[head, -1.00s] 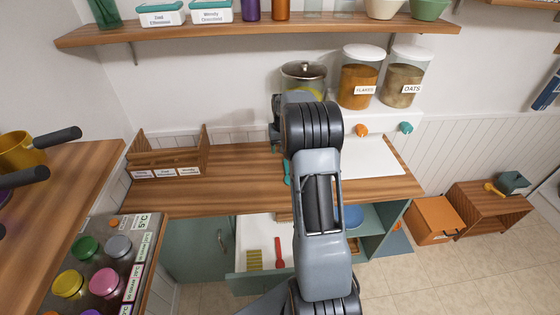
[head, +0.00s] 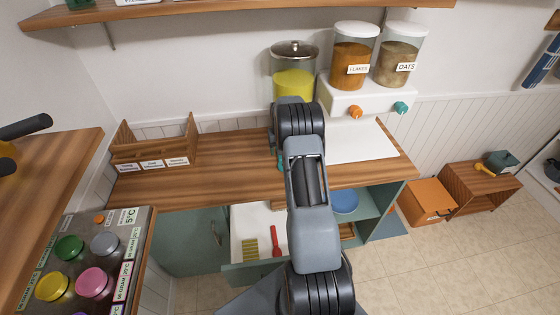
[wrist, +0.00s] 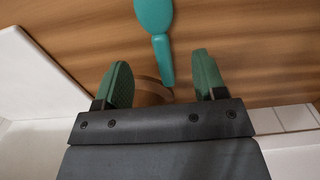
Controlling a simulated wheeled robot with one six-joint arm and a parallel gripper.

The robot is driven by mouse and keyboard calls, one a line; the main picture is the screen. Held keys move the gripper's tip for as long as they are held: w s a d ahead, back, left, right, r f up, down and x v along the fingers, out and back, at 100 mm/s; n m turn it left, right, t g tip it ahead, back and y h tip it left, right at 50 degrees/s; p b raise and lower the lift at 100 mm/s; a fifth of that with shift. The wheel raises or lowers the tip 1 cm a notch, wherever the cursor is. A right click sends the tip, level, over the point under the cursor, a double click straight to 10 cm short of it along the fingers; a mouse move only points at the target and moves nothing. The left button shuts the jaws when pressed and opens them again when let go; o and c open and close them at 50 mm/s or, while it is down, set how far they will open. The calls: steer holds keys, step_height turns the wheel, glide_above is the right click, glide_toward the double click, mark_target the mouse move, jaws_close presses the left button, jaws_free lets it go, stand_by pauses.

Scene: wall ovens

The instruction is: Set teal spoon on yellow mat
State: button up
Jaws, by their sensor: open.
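The teal spoon (wrist: 155,30) lies on the wooden counter, its broad end at the top of the wrist view and its handle pointing toward me. My gripper (wrist: 163,77) is open, with its green fingertips on either side of the handle's end. The jaws hold nothing, and I cannot tell their height above the counter. In the head view only a teal sliver of the spoon (head: 280,161) shows beside my arm, which hides the gripper. A yellow striped mat (head: 250,248) lies in the open white-lined drawer, left of a red spoon (head: 275,241).
A wooden rack (head: 152,150) stands at the counter's left. A lidded jar (head: 293,75) and the white dispenser (head: 365,101) with flakes and oats stand at the back. A shelf (head: 220,10) runs above. The counter between rack and arm is clear.

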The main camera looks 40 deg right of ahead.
steer(key=shift+f+b, duration=0.9)
steer(key=shift+f, duration=1.75)
steer(key=c, duration=1)
steer(key=shift+c, duration=0.2)
steer(key=shift+r, duration=0.15)
